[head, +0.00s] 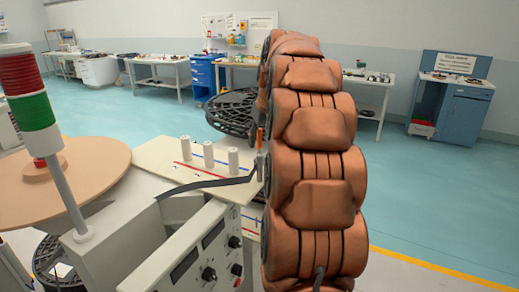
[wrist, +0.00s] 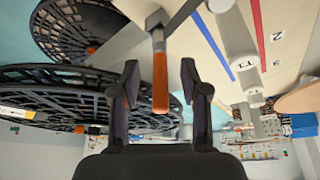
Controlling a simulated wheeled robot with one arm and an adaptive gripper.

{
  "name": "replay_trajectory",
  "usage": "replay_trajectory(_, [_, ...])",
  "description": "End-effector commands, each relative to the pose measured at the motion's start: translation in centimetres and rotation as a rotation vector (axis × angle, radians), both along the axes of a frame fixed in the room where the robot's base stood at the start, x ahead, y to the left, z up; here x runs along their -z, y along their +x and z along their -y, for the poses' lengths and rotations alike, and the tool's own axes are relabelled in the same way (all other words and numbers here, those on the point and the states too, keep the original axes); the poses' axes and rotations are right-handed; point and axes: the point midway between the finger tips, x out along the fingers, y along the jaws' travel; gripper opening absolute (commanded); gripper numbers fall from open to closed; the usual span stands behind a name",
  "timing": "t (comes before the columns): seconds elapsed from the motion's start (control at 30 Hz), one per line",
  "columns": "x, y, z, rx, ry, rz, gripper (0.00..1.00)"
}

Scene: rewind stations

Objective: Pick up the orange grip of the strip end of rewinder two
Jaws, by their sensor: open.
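The orange grip (wrist: 160,82) hangs from a metal clip in the wrist view, between the two dark fingers of my gripper (wrist: 160,66). The fingers stand apart on either side of it, with a gap visible on both sides. In the head view a small bit of the orange grip (head: 260,137) shows at the left edge of my arm. The dark strip (head: 205,185) runs from the machine across the pale table to the clip. My arm hides my gripper in the head view.
White posts (head: 208,154) stand on the pale table (head: 155,152) with red and blue lines. Black lattice reels (wrist: 75,95) lie close to my gripper. A rewinder with a tan disc (head: 90,168) and signal tower (head: 28,95) stands left. Open floor lies right.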

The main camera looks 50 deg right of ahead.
Motion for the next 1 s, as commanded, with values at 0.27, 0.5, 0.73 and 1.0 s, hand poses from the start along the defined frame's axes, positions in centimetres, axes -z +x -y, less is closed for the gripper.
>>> replay_trajectory(0.27, [2.1, 0.8, 0.3, -0.001, 0.002, 0.001, 0.45])
replay_trajectory(0.5, [2.1, 0.8, 0.3, 0.0, 0.001, 0.001, 0.39])
replay_trajectory(0.73, [2.1, 0.8, 0.3, -0.001, 0.001, 0.0, 0.15])
replay_trajectory(1.0, [2.1, 0.8, 0.3, -0.001, 0.0, 0.001, 0.0])
